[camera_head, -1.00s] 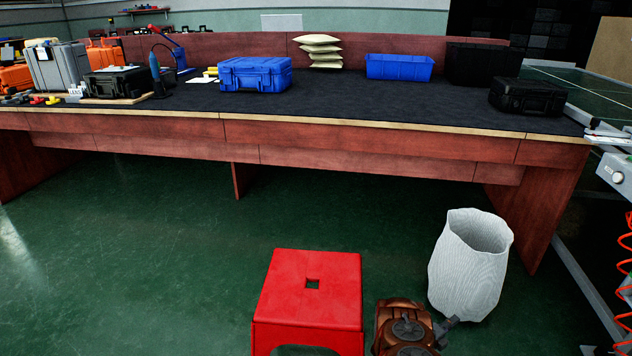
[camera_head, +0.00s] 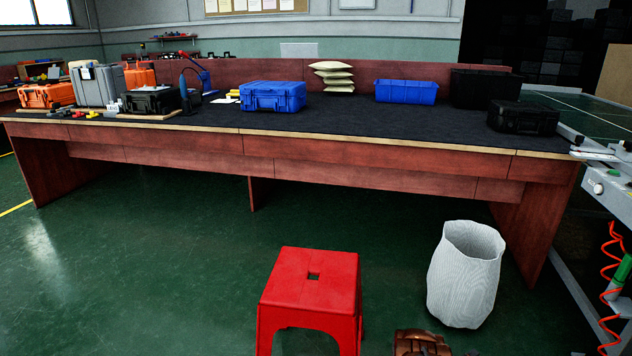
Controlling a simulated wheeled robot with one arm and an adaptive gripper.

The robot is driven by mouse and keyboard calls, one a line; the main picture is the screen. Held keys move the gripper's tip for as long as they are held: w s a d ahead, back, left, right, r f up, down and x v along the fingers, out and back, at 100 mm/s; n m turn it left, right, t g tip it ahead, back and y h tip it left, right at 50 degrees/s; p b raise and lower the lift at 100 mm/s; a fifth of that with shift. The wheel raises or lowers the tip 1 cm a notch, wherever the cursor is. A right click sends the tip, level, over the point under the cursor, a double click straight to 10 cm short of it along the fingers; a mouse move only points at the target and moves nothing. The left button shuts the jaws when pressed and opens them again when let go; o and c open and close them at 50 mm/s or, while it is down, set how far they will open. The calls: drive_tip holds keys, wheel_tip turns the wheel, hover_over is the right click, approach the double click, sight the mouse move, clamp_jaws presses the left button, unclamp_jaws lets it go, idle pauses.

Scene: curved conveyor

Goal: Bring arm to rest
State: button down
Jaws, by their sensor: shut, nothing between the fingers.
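A copper-brown part with dark round fittings (camera_head: 420,343) shows at the bottom edge, right of centre. It looks like part of my arm, cut off by the picture's edge. My gripper and its fingers do not show in this view. Nothing is seen held.
A red stool (camera_head: 312,290) stands at bottom centre, with a white bin (camera_head: 465,275) to its right. Beyond is a long table (camera_head: 360,164) with blue and dark cases. A conveyor frame (camera_head: 607,190) is at the right edge. Green floor is open on the left.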

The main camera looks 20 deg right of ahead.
drive_tip(key=w+a+r+n+t+y+p, duration=0.2)
drive_tip(key=w+a+r+n+y+p, duration=0.25)
drive_tip(key=w+a+r, duration=0.5)
drive_tip(key=w+a+r+n+t+y+p, duration=0.2)
drive_tip(key=w+a+r+n+y+p, duration=0.25)
drive_tip(key=w+r, duration=0.7)
drive_tip(key=s+a+r+n+y+p, duration=0.1)
drive_tip(key=a+r+n+y+p, duration=0.7)
drive_tip(key=a+r, duration=1.4)
drive_tip(key=s+a+r+n+g+y+p, duration=0.1)
drive_tip(key=s+a+r+n+p, duration=0.2)
drive_tip(key=s+a+r, duration=0.35)
drive_tip(key=s+a+r+n+g+p, duration=0.2)
drive_tip(key=s+a+r+n+p, duration=0.1)
drive_tip(key=s+r, duration=0.55)
drive_tip(key=s+a+r+n+g+y+p, duration=0.1)
drive_tip(key=s+a+r+n+p, duration=0.1)
drive_tip(key=s+a+r+p, duration=0.45)
drive_tip(key=s+r+n+g+p, duration=0.2)
drive_tip(key=s+r, duration=0.3)
drive_tip(key=s, duration=0.5)
drive_tip(key=s+d+r+n+g+h+p, duration=0.1)
drive_tip(key=s+r, duration=0.4)
drive_tip(key=s, duration=0.5)
drive_tip(key=s+d+r+n+g+p, duration=0.1)
drive_tip(key=s+r+n, duration=0.4)
drive_tip(key=s, duration=0.5)
drive_tip(key=shift+s+g+h+p, duration=0.3)
drive_tip(key=shift+s+g+p, duration=0.05)
drive_tip(key=shift+g+p, duration=0.6)
